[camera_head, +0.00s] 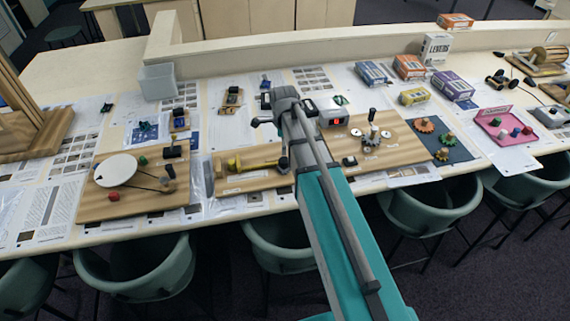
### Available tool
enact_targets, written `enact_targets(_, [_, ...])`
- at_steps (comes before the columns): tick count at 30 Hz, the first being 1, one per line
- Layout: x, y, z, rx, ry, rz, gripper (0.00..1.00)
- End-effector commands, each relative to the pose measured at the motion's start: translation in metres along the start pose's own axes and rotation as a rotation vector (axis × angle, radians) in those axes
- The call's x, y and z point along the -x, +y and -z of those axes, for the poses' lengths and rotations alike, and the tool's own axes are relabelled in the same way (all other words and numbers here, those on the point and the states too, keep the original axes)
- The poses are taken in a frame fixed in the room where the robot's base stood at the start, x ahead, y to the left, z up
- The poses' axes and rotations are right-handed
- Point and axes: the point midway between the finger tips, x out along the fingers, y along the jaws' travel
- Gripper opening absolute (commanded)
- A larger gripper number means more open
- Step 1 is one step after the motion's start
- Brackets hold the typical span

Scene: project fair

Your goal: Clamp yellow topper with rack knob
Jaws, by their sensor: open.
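A wooden board (235,184) near the table's front edge carries a long yellow bar. A yellow piece (235,164) sits at its left end and may be the yellow topper; it is too small to tell. A dark round knob (283,163) at the bar's right end, close beside my arm, looks like the rack knob. I cannot tell whether anything is clamped. My gripper (259,111) is open and points left, above the table behind this board. No object shows between its fingers. My arm hides part of the table to the right of the knob.
A board with a white disc (116,171) stands to the left, and a gear board (400,151) to the right. A grey bin (157,82) and several small boxes stand toward the back wall. Green chairs (137,266) line the front edge.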

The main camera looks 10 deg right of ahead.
Motion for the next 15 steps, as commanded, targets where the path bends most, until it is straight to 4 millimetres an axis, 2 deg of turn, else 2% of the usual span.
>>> enact_targets(1, [-0.008,0.0,0.0,0.0,0.0,0.0,0.93])
enact_targets(15, [-0.043,0.0,-0.001,0.001,0.0,0.0,0.93])
